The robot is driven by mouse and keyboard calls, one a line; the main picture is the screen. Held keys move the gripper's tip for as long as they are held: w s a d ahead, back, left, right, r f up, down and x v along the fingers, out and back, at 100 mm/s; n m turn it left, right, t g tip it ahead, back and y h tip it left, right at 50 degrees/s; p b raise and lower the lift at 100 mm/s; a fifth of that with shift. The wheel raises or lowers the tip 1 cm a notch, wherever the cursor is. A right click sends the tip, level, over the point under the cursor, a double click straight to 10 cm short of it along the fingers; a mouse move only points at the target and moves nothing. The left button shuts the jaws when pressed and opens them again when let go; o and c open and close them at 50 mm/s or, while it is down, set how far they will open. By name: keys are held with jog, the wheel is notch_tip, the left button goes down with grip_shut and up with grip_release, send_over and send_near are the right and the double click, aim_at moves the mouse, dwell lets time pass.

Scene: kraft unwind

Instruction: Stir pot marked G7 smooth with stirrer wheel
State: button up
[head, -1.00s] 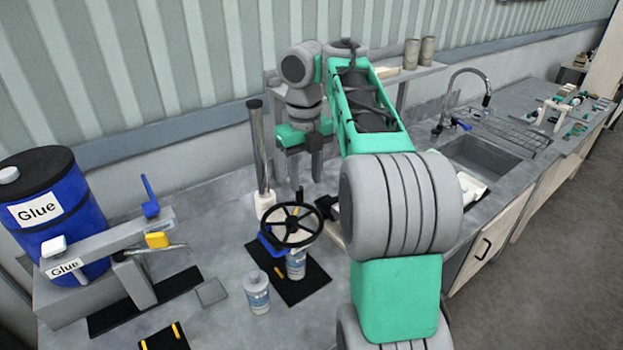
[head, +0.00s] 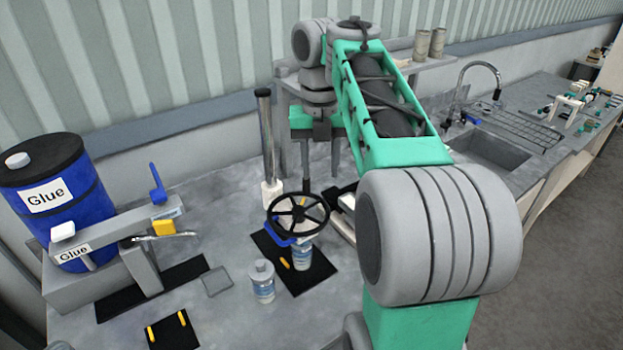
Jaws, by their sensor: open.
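The stirrer wheel (head: 298,213) is a black spoked handwheel, standing level above a pot on the bench. The white-and-blue pot under it (head: 302,257) stands upright on a black mat (head: 312,277). A second similar pot (head: 262,283) stands just left of the mat. The labels are too small to read, so I cannot tell which pot is G7. My gripper (head: 320,168) points down behind and above the wheel, open and apparently empty.
A blue glue drum (head: 60,197) and grey dispenser (head: 112,236) with a blue lever stand at left. A metal post (head: 267,140) rises behind the wheel. A black pad (head: 172,332) with yellow strips lies in front. A sink (head: 490,158) is at right.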

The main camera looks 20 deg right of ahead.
aim_at(299, 207)
jog(key=w+f+m+b, duration=0.1)
jog(key=w+m, duration=0.2)
jog(key=m, duration=0.7)
jog(key=w+d+f+m+b, duration=0.1)
jog(key=w+m, duration=0.3)
jog(key=m, duration=0.7)
jog(key=w+d+f+m+b, duration=0.1)
jog(key=w+f+m+b, duration=0.1)
jog(key=m, duration=0.9)
jog(key=shift+w+f+b, duration=0.15)
jog(key=shift+w+f, duration=0.1)
jog(key=shift+w, duration=0.35)
jog(key=shift+w+f+b, duration=0.15)
jog(key=shift+w+f, duration=0.1)
jog(key=shift+w, duration=0.35)
jog(key=shift+w+a+f+m, duration=0.1)
jog(key=shift+w+m, duration=0.05)
jog(key=shift+m, duration=0.75)
jog(key=shift+f+m, duration=0.15)
jog(key=shift+m, duration=0.15)
notch_tip(299, 207, down, 7)
jog(key=shift+f+b, duration=0.2)
jog(key=shift+b, duration=0.75)
grip_shut()
